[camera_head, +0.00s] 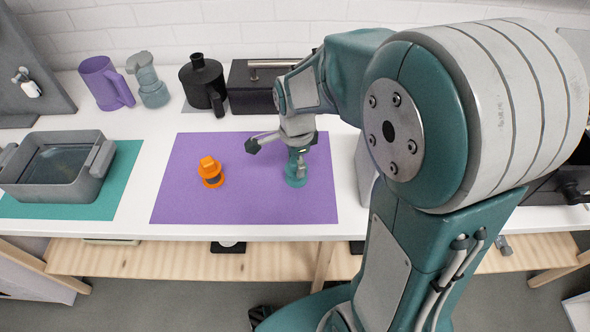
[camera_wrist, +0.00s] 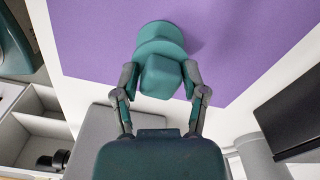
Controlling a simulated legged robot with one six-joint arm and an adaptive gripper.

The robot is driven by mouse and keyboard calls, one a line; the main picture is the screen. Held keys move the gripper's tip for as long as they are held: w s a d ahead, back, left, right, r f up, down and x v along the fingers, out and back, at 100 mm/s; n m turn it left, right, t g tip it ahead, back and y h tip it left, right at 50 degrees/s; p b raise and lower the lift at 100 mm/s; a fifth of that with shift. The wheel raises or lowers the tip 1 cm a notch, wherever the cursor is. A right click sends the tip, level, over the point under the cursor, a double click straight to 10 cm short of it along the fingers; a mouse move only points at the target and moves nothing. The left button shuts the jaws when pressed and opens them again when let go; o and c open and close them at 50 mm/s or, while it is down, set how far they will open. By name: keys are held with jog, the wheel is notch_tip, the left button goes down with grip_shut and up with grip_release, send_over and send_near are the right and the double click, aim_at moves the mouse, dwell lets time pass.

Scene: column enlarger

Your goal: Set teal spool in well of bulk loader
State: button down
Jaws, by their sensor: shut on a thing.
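The teal spool (camera_head: 296,178) stands upright on or just above the right part of the purple mat (camera_head: 240,205). My gripper (camera_head: 297,155) comes down on it from above and is shut on its upper part. In the wrist view, my gripper (camera_wrist: 160,80) has one finger on each side of the teal spool's blocky top, and its wider round part (camera_wrist: 160,30) lies beyond the fingertips. I cannot tell whether its bottom touches the mat. I cannot surely pick out the bulk loader or its well; my arm hides much of the right side.
An orange spool-like piece (camera_head: 210,174) stands left on the mat. A grey tray of liquid (camera_head: 88,188) sits further left on a teal mat. A purple jug (camera_head: 105,84), grey bottle (camera_head: 148,80), black canister (camera_head: 204,84) and dark box (camera_head: 250,98) line the back. The mat's middle is clear.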

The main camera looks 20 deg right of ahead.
jog(key=shift+r, duration=0.25)
jog(key=shift+r, duration=2.5)
jog(key=shift+s, duration=0.1)
